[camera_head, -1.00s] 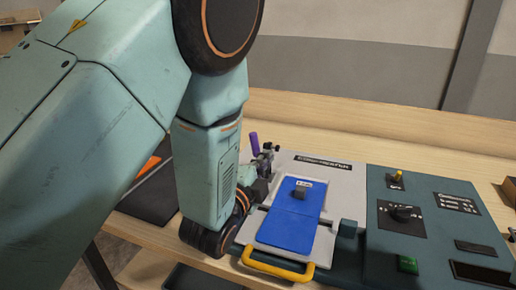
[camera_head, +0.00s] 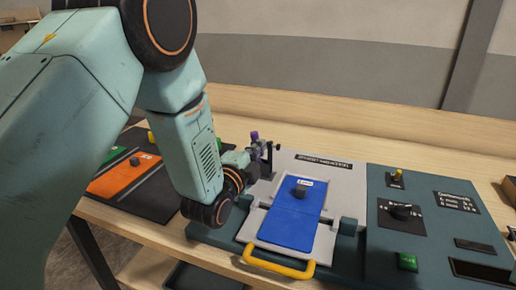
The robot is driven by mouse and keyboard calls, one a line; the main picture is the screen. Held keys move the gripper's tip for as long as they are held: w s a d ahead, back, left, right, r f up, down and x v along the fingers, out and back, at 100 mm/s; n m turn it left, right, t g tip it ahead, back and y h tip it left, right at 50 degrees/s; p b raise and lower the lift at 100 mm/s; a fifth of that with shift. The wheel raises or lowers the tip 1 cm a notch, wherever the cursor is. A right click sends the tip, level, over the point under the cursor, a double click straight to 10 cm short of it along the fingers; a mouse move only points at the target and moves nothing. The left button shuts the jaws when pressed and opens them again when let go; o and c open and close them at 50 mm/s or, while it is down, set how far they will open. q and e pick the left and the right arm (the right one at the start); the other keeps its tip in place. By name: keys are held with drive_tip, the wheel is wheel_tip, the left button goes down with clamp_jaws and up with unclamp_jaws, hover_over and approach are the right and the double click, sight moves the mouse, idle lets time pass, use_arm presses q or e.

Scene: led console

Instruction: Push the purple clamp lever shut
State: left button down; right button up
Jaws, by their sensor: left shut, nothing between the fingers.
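The purple clamp lever (camera_head: 254,135) stands up at the back left of the console's light grey plate, its tip showing above the dark clamp parts (camera_head: 268,158). My left gripper (camera_head: 252,157) reaches in from the left, low beside the clamp, with its fingers shut and nothing held. The fingertips are small and dark against the clamp, and I cannot tell whether they touch the lever. The lower part of the lever is hidden. My right gripper is not in view.
A blue plate with a dark knob (camera_head: 290,220) and a yellow handle (camera_head: 278,266) lie in front of the clamp. A dark green control panel (camera_head: 430,235) stands to the right. An orange and green panel (camera_head: 125,180) lies left, behind my arm.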

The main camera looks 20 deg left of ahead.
use_arm(q)
drive_tip(key=shift+n, duration=0.3)
drive_tip(key=shift+a, duration=0.3)
drive_tip(key=shift+a+n, duration=0.1)
drive_tip(key=shift+n, duration=0.4)
drive_tip(key=a+n, duration=0.2)
drive_tip(key=n, duration=0.1)
drive_tip(key=shift+a+f+n+b, duration=0.2)
drive_tip(key=shift+n+b, duration=0.1)
drive_tip(key=shift+b, duration=0.05)
drive_tip(key=a+n, duration=0.1)
drive_tip(key=n, duration=0.1)
drive_tip(key=a+f+n+b, duration=0.1)
drive_tip(key=n, duration=0.1)
drive_tip(key=shift+w+a+f+n+y, duration=0.1)
drive_tip(key=shift+a+f+n+y, duration=0.1)
drive_tip(key=shift+n+y, duration=0.15)
drive_tip(key=shift+a+f+b, duration=0.45)
drive_tip(key=shift+a+f, duration=0.35)
drive_tip(key=shift+f, duration=0.25)
drive_tip(key=shift+a+f, duration=0.1)
drive_tip(key=shift+f, duration=0.05)
